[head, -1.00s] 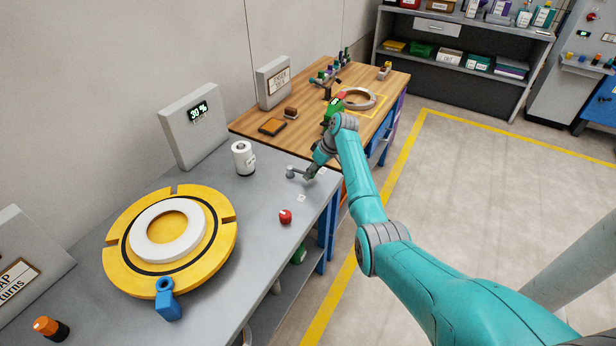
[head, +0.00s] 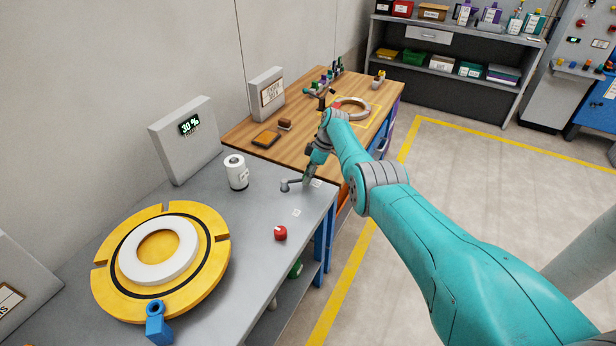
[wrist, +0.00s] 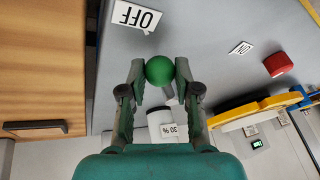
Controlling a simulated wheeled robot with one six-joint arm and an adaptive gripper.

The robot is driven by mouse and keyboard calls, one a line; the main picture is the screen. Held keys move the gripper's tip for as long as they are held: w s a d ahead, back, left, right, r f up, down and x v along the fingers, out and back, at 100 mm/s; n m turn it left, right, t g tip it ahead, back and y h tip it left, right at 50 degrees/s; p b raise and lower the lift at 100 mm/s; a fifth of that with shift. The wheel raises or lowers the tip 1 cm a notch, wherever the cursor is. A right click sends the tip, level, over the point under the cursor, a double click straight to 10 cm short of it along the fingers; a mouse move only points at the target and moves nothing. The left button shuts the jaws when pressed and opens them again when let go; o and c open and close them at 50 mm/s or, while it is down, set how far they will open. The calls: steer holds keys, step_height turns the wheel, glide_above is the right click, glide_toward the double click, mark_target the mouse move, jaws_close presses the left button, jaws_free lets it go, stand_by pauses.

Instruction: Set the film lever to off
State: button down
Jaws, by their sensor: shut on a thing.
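The film lever (head: 291,184) is a small grey crank on the grey bench top. Its green ball knob (wrist: 159,70) shows in the wrist view between my fingertips; in the head view my gripper hides the knob. My gripper (wrist: 160,76) is shut on the knob, one finger at each side. It also shows in the head view (head: 308,180), low over the bench. The OFF label (wrist: 136,16) lies close to the knob, and the ON label (wrist: 241,48) lies farther off, toward the red knob.
A white cylinder (head: 237,173) stands left of the lever. A red knob (head: 280,233) sits near the bench's front edge. The yellow turntable (head: 212,268) carries a white ring (head: 133,262). A display panel (head: 165,145) reads 30 %. A wooden bench (head: 235,131) adjoins behind.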

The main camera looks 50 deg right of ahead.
steer(key=shift+w, duration=0.1)
stand_by(0.5)
steer(key=c, duration=0.8)
jaws_free()
steer(key=shift+d, duration=0.1)
steer(key=v, duration=1.2)
steer(key=shift+w, duration=0.1)
